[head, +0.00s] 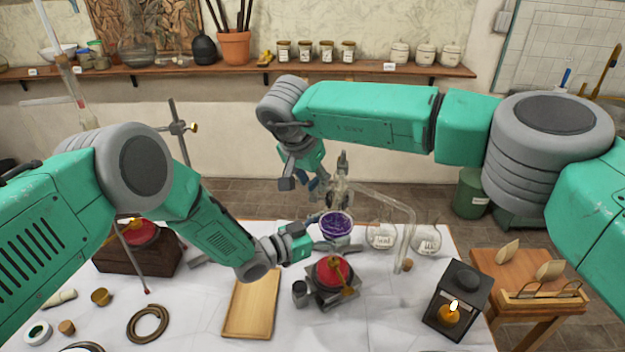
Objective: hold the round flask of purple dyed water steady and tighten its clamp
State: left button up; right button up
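The round flask of purple dyed water (337,224) stands upright at the middle of the white-covered table, with its glass neck rising above it. A metal clamp (343,162) shows at the top of the neck, small and partly hidden. My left gripper (312,230) is low, just left of the flask and close to its side; I cannot tell if it touches. My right gripper (318,188) points down from above, just left of the flask's neck. The fingers of both grippers are too small and overlapped to show whether they are open or shut.
A bent glass tube (385,200) runs from the neck to the right.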

grip_shut()
jog(key=shift+m, duration=0.4)
pick_arm(q)
jog(key=shift+d, duration=0.1)
pick_arm(e)
jog(key=m+h, duration=0.1)
jog(key=m, duration=0.2)
jog(key=shift+w+a+g, duration=0.1)
jog(key=shift+g, duration=0.3)
pick_arm(q)
jog(key=shift+s, duration=0.1)
pick_arm(e)
jog(key=shift+w+r+m+h, duration=0.1)
jog(key=shift+m+h, duration=0.2)
jog(key=shift+m, duration=0.9)
jog(key=shift+g, duration=0.3)
grip_release()
pick_arm(q)
jog(key=shift+a, duration=0.25)
pick_arm(e)
jog(key=shift+w+a, duration=0.1)
jog(key=shift+a, duration=0.1)
